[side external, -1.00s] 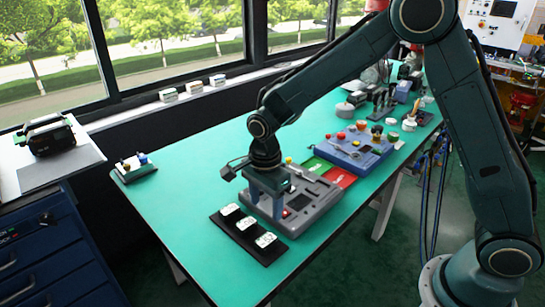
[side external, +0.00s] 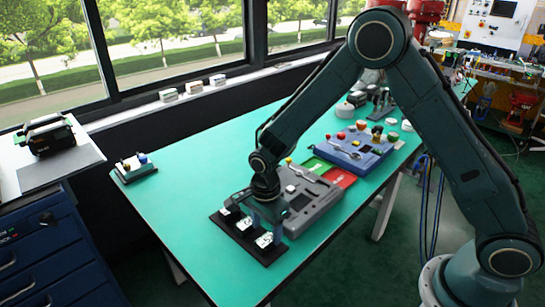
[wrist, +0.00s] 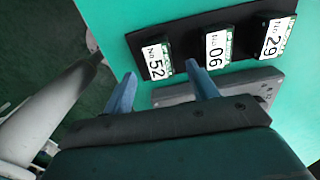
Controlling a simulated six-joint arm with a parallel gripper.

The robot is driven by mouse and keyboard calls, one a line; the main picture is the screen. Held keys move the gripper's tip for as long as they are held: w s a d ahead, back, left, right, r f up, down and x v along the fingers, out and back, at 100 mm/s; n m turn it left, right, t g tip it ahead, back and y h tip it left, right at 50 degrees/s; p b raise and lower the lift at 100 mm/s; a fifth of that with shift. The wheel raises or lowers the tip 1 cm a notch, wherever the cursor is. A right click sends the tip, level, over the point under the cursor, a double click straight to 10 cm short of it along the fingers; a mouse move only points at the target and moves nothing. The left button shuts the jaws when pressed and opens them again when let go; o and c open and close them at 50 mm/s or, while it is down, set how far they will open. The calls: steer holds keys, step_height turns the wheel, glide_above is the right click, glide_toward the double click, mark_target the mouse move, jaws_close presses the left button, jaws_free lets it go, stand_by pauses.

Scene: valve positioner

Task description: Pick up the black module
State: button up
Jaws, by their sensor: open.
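Three black modules with white number labels sit in a row on a black holder strip (wrist: 140,38). In the wrist view they are module 52 (wrist: 156,59), module 06 (wrist: 216,48) and module 29 (wrist: 272,40). In the side view the white-labelled modules (side external: 264,240) sit at the table's near end. My gripper (wrist: 159,85) is open with nothing between its blue fingers. In the wrist view its fingertips appear just below module 52, one to each side.
A grey device (side external: 318,200) stands just right of the strip. A blue box with knobs (side external: 358,150) and red and green trays (side external: 338,175) are behind it. A small stand (side external: 135,170) is at the table's left edge. The table's left middle is clear.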

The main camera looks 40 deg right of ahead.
mark_target(266, 239)
steer(key=shift+a+f, duration=0.15)
steer(key=shift+f, duration=2.15)
steer(key=c, duration=1.1)
steer(key=shift+r, duration=0.15)
step_height(266, 239, up, 20)
steer(key=shift+f, duration=0.1)
